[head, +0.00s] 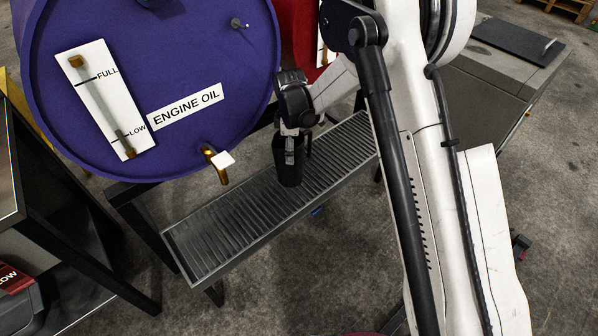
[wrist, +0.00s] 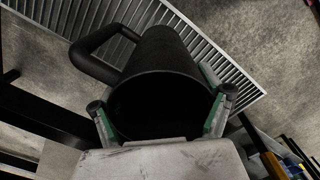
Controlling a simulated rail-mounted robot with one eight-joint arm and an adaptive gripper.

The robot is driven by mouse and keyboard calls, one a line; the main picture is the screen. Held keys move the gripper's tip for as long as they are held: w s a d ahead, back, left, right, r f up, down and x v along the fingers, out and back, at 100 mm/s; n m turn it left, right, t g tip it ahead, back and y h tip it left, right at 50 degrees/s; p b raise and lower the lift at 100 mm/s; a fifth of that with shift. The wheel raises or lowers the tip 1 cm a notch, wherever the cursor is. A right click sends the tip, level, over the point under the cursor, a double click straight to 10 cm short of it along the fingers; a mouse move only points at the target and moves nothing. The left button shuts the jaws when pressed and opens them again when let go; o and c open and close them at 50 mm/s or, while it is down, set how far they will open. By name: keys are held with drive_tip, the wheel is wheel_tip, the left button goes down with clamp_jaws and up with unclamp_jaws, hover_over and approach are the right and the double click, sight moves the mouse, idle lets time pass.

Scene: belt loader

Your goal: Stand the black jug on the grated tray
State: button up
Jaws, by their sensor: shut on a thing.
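The black jug (head: 289,165) is upright at the grated tray (head: 215,238) in the head view, below the engine oil drum. My gripper (head: 291,147) holds it near its rim from above. In the wrist view the jug (wrist: 150,65) shows its open dark mouth toward the camera and its handle (wrist: 92,45) at the upper left. My gripper's green-padded fingers (wrist: 163,120) lie on both sides of the jug. The tray's slats (wrist: 190,35) lie behind the jug. I cannot tell whether the jug's base touches the slats.
The purple drum (head: 200,60) labelled ENGINE OIL has a brass tap (head: 216,165) just left of the jug. A red drum (head: 298,35) stands behind my arm. A dark bench (head: 20,200) is at the left, a grey cabinet (head: 500,70) at the right. The tray's left part is clear.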

drive_tip(key=w+d+f+b, duration=0.3)
drive_tip(key=w+f+b, duration=0.1)
drive_tip(key=w+f, duration=0.6)
drive_tip(key=shift+w+d+f, duration=0.25)
drive_tip(key=shift+f, duration=0.15)
drive_tip(key=shift+f+b, duration=0.1)
drive_tip(key=shift+b, duration=0.2)
drive_tip(key=o, duration=2)
drive_tip(key=shift+c, duration=0.2)
